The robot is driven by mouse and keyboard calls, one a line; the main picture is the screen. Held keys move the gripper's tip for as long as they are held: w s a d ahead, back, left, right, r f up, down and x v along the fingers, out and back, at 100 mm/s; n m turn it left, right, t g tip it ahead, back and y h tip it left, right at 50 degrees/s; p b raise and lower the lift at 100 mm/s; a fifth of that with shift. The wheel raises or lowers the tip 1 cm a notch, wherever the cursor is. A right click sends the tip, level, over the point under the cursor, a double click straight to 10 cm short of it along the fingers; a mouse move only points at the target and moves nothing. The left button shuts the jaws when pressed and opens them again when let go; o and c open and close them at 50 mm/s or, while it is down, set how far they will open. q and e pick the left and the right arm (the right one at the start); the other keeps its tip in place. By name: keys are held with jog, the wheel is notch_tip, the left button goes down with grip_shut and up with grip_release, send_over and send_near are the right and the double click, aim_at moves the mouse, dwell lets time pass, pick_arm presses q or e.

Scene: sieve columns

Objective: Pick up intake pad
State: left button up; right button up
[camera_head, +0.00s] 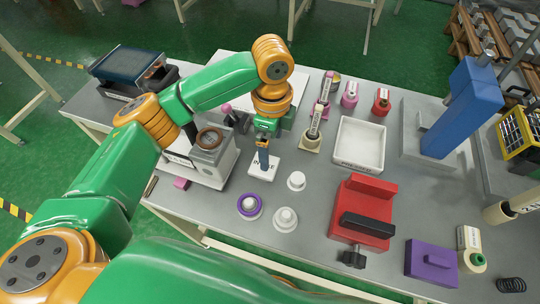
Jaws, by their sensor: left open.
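The intake pad (256,171) is a flat white square near the middle of the table, with partly hidden dark lettering. A slim blue upright piece (264,158) stands over the pad and covers the middle of the lettering. My left gripper (264,141) points down directly above the pad, at the top of the blue piece. Its jaws are open; whether they surround the blue piece or stop just above it I cannot tell. My right gripper is not in view.
A white device (204,165) stands just left of the pad. White round weights (285,219) and a purple-ringed one (249,206) stand in front. A white tray (359,143), red vise (365,208) and blue column (465,105) stand to the right. Small bottles (349,95) stand behind.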

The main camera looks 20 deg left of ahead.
pick_arm(q)
jog(key=shift+s+f+p, duration=0.3)
jog(key=shift+s+f, duration=0.6)
jog(key=shift+f, duration=0.1)
notch_tip(320, 180, down, 3)
jog(key=shift+f, duration=0.1)
jog(key=shift+w+f, duration=0.3)
jog(key=shift+f, duration=0.05)
jog(key=shift+s+r, duration=0.1)
jog(key=shift+s, duration=0.05)
jog(key=c, duration=1.2)
